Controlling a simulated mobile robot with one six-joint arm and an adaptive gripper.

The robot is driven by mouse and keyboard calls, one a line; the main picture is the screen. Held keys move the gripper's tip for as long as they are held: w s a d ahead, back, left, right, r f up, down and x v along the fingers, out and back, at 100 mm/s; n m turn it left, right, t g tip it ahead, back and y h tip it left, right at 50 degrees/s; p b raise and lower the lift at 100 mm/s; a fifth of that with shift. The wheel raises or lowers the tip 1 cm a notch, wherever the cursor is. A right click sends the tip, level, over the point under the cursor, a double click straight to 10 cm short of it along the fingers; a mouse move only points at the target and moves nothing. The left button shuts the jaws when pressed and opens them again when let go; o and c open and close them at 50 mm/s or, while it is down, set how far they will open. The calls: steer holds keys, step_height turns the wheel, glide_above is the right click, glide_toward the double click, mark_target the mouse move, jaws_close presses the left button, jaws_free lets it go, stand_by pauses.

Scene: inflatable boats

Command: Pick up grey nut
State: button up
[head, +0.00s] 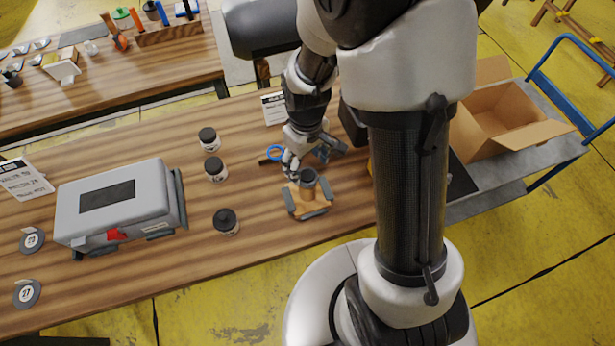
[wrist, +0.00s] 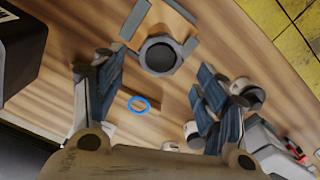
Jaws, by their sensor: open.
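A round grey piece (head: 308,177), which looks like the grey nut, sits upright on top of a tan post on a tan base (head: 297,205) edged with grey bars. In the wrist view the grey piece (wrist: 159,55) shows from above as a dark disc with a grey rim, at the upper middle. My gripper (head: 312,156) is above the table, just behind the grey piece in the head view. In the wrist view my gripper (wrist: 155,82) has its fingers wide apart, with nothing between them. The grey piece appears beyond the fingertips, not touched.
A blue ring with a dark handle (head: 275,153) lies behind the tan base. Several dark-lidded jars (head: 216,169) and a grey case (head: 118,205) stand to the left on the wooden table. A cart with an open cardboard box (head: 500,115) stands at the right.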

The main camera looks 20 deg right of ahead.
mark_target(306, 174)
step_height(306, 174, down, 4)
steer(key=shift+f+b, duration=0.2)
steer(key=shift+b, duration=0.45)
steer(key=shift+r, duration=0.1)
steer(key=c, duration=0.9)
